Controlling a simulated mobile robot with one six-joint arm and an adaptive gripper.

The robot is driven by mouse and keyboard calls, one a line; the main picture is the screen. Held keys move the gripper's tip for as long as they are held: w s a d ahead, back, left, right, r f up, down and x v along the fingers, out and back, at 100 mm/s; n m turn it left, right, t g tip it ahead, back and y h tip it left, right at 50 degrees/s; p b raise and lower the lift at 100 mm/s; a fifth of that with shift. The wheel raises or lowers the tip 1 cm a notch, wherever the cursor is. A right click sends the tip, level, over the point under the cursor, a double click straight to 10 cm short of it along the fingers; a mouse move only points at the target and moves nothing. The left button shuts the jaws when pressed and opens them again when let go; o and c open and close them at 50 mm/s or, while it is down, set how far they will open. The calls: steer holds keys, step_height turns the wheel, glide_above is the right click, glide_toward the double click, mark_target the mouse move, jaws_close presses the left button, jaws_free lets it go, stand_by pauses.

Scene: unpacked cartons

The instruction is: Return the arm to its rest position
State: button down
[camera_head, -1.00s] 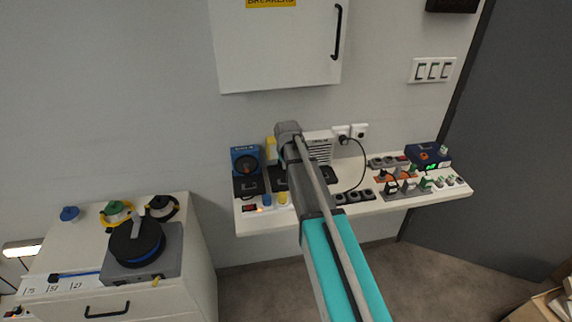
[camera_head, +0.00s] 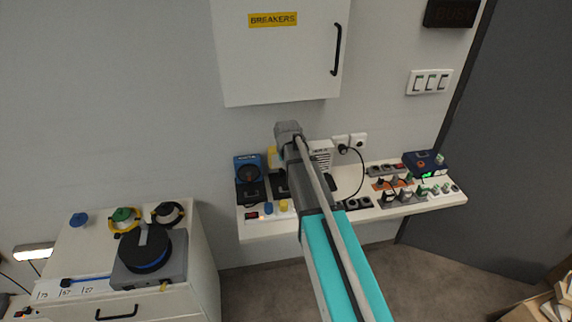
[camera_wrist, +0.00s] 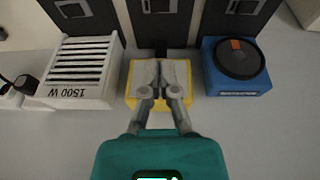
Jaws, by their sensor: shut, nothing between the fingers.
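My arm (camera_head: 325,240) reaches from the bottom of the head view toward the wall shelf, and its far end (camera_head: 288,132) stands in front of the shelf's back. My gripper (camera_wrist: 160,88) is in the wrist view, its two fingers together with nothing between them. Behind the fingers is a yellow object (camera_wrist: 182,72), partly covered by them. I cannot tell whether the fingers touch it. In the head view the fingers are hidden by my arm.
A heater marked 1500 W (camera_wrist: 82,68) and a blue device (camera_wrist: 237,65) flank the yellow object. The shelf (camera_head: 270,234) also carries sockets and plugs. A breaker cabinet (camera_head: 280,60) hangs above. A cabinet with a cable reel (camera_head: 146,250) stands left; cartons (camera_head: 545,305) lie lower right.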

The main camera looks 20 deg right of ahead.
steer(key=shift+s, duration=0.1)
stand_by(0.3)
steer(key=s+a+g, duration=0.1)
steer(key=s+a, duration=0.1)
steer(key=s, duration=1)
steer(key=s+a+g, duration=0.2)
steer(key=s+a, duration=0.1)
steer(key=s, duration=1)
steer(key=shift+s+a+f+n+y, duration=0.2)
steer(key=shift+f+n+y, duration=0.1)
steer(key=shift+f, duration=0.1)
steer(key=shift+d, duration=0.2)
steer(key=shift+d, duration=0.3)
